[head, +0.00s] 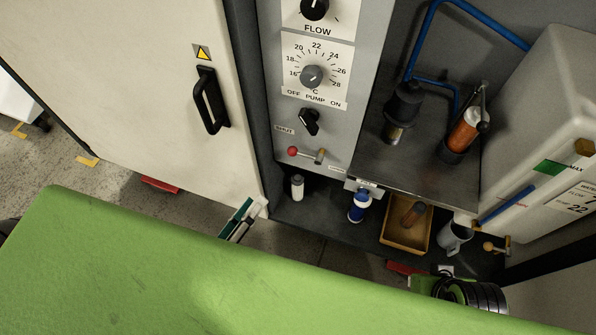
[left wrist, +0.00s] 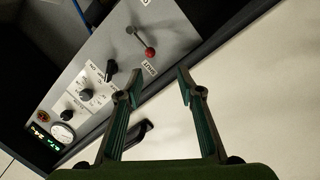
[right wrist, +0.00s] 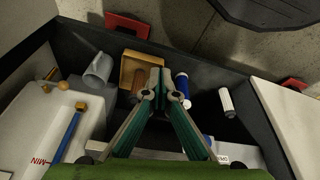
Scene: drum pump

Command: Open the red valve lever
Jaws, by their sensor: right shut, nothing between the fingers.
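The red valve lever (head: 305,154) is on the grey control panel, below the black pump knob. In the left wrist view the red ball (left wrist: 150,53) shows just beyond the fingertips. My left gripper (left wrist: 158,82) is open and empty, apart from the lever. In the head view my left gripper (head: 240,220) is low and left of the lever, partly hidden by my green arm. My right gripper (right wrist: 158,78) is shut and empty above the lower tray.
A cream door with a black handle (head: 209,100) stands left of the panel. The lower tray holds a white bottle (head: 297,187), a blue bottle (head: 360,206), a wooden box (head: 405,237) and a grey jug (head: 455,236). A white tank (head: 549,140) stands at right.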

